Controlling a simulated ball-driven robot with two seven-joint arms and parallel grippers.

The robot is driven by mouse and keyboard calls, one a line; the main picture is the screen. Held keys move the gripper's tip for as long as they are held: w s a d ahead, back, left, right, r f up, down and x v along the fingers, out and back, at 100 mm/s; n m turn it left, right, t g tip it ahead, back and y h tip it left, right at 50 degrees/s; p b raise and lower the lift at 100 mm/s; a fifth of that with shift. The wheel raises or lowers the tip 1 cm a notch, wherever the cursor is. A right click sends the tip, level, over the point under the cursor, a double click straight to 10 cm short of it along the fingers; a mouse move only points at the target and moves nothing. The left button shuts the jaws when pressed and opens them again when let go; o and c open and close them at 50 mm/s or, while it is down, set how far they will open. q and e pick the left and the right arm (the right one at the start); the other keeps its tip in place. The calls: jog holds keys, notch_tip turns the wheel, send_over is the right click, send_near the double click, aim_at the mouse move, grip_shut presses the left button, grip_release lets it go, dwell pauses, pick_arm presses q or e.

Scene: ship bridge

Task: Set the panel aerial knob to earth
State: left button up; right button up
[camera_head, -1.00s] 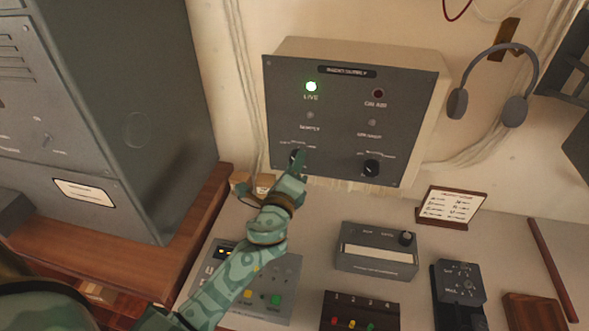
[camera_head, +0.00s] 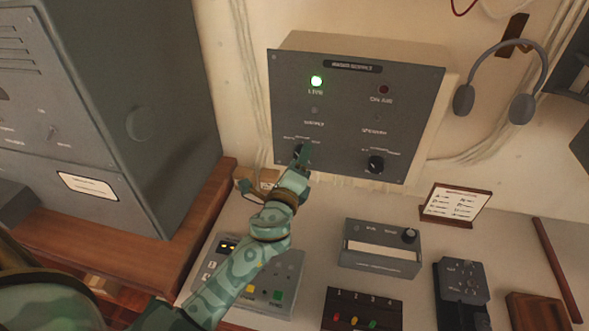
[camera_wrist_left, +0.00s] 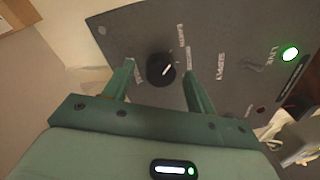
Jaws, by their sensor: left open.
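The grey radio supply panel (camera_head: 350,110) is on the wall, with a green lamp (camera_head: 316,81) lit at upper left. Its lower left knob (camera_head: 298,151) is partly hidden by my left gripper (camera_head: 304,154). In the left wrist view, this black round knob (camera_wrist_left: 160,70) sits between the fingertips of my left gripper (camera_wrist_left: 159,72). The fingers are open, with a gap on each side of the knob. Its white pointer line slants toward the picture's upper right. The lower right knob (camera_head: 376,164) is clear. My right gripper is not in view.
Below the panel, the desk holds a small grey box with a knob (camera_head: 381,249), a button unit (camera_head: 279,272) under my left arm and a framed card (camera_head: 456,203). A headset (camera_head: 521,100) hangs at right. A tall grey cabinet (camera_head: 150,130) stands at left.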

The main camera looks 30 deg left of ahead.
pick_arm(q)
jog(key=b+v, duration=0.4)
jog(key=v, duration=1.2)
jog(key=shift+s, duration=0.15)
